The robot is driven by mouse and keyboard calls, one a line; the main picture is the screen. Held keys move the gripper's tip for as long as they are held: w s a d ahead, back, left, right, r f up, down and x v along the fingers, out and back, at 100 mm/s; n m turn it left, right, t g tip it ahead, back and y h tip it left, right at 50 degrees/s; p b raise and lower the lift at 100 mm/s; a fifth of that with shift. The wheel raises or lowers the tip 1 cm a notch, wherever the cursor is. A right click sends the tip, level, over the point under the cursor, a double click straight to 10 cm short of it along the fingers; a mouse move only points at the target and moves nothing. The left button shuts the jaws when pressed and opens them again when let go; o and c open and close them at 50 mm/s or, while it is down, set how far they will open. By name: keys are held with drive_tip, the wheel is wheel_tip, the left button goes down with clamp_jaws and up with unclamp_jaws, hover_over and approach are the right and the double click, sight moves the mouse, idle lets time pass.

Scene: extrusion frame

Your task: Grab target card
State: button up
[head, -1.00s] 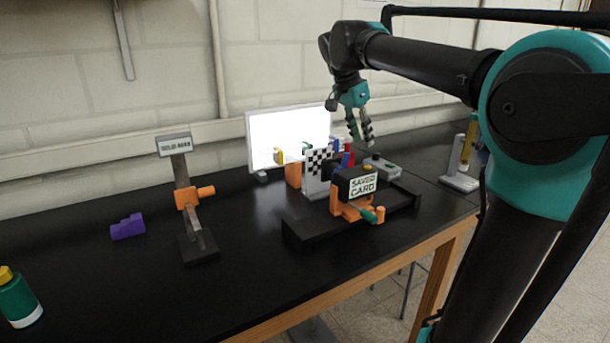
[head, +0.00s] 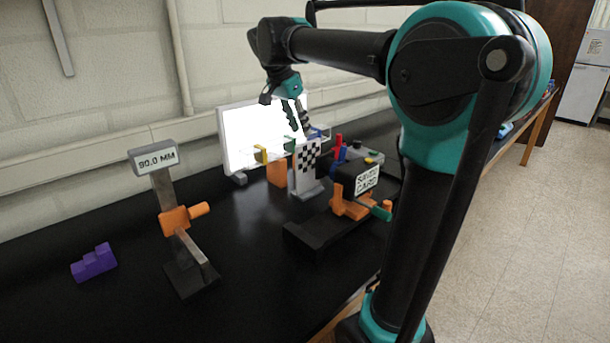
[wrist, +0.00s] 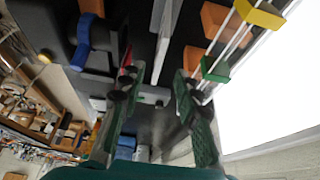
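The target card is probably the checkered black-and-white card (head: 306,160), upright in a pale stand among the bench pieces. A thin pale upright plate in the wrist view (wrist: 166,22) appears to be this card seen nearly edge-on, beyond my fingertips. My gripper (head: 297,120) points down above and just behind the card, near the lit white panel. In the wrist view my gripper (wrist: 159,76) is open, its two green-padded fingers apart with nothing between them. The card is not between the fingers.
The bright white panel (head: 240,145) stands close behind. A black box labelled "SAVED CARD" (head: 367,178) is mounted at the front right. An orange block (head: 277,172) sits left of the card. A gauge reading 90.0 MM (head: 157,158) and a purple block (head: 93,262) are farther left.

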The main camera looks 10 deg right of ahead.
sight(308, 169)
drive_tip(key=x, duration=1.3)
drive_tip(key=shift+d, duration=0.1)
clamp_jaws()
